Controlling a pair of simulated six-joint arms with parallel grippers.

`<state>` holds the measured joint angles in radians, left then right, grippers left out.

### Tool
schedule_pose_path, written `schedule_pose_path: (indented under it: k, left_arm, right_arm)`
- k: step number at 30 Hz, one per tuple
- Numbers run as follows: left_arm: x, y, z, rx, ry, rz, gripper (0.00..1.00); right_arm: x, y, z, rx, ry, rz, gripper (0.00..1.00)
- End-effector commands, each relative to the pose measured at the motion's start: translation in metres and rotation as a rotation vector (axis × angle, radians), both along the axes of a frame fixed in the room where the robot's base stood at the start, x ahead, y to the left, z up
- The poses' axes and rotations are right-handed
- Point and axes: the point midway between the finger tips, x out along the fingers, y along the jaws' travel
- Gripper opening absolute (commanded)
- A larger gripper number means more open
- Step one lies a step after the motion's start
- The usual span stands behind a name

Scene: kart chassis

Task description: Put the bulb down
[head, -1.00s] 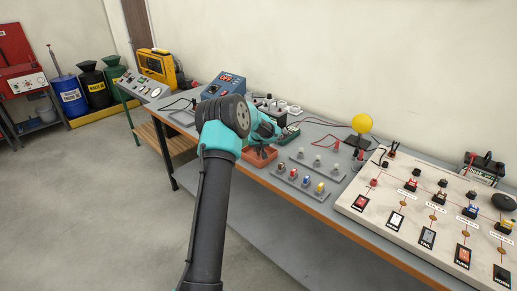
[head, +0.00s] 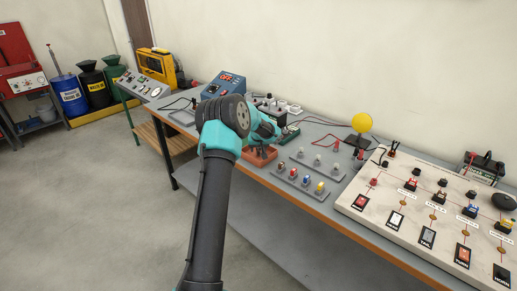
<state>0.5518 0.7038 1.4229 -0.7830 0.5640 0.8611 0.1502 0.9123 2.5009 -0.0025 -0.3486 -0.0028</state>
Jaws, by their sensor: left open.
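My left gripper (head: 262,154) is open, with its fingers pointing down at an orange tray (head: 252,161) on the bench. The arm's wrist covers much of that spot, and I cannot make out a bulb at the fingers. To the right of the tray, a grey holder (head: 285,178) carries several small coloured bulbs, among them a yellow bulb (head: 319,188). Behind it, another grey holder (head: 324,171) carries pale bulbs, including a pale bulb (head: 317,163). My right gripper is not in view.
A white board (head: 385,211) with switches and labelled tiles fills the bench's right end. A yellow disc on a stand (head: 362,123) rises behind the holders. A blue meter box (head: 222,87) stands behind my wrist. The bench's orange front edge (head: 335,222) runs below the holders.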

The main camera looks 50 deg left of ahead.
Motion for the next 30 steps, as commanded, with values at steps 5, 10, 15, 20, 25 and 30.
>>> schedule_pose_path:
  k: [5, 10, 15, 20, 25, 30]
  left_arm:
    - [-0.002, -0.003, 0.012, 0.001, -0.001, 0.0, 0.52]
    - [-0.008, -0.01, 0.036, 0.001, -0.004, 0.0, 0.52]
    - [-0.016, -0.02, 0.066, 0.002, -0.002, -0.001, 0.52]
    - [-0.023, -0.029, 0.092, 0.0, -0.003, -0.001, 0.52]
    - [-0.028, -0.034, 0.109, 0.001, -0.001, 0.0, 0.52]
    - [-0.029, -0.036, 0.114, 0.0, 0.0, 0.0, 0.52]
  right_arm:
    - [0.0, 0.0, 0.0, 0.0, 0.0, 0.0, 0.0]
    - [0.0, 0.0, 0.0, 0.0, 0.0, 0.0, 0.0]
    - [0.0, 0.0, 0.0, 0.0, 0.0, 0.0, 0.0]
    - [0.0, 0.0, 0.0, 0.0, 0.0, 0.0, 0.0]
    - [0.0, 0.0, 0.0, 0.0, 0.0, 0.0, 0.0]
    - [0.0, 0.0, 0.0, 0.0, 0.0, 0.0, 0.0]
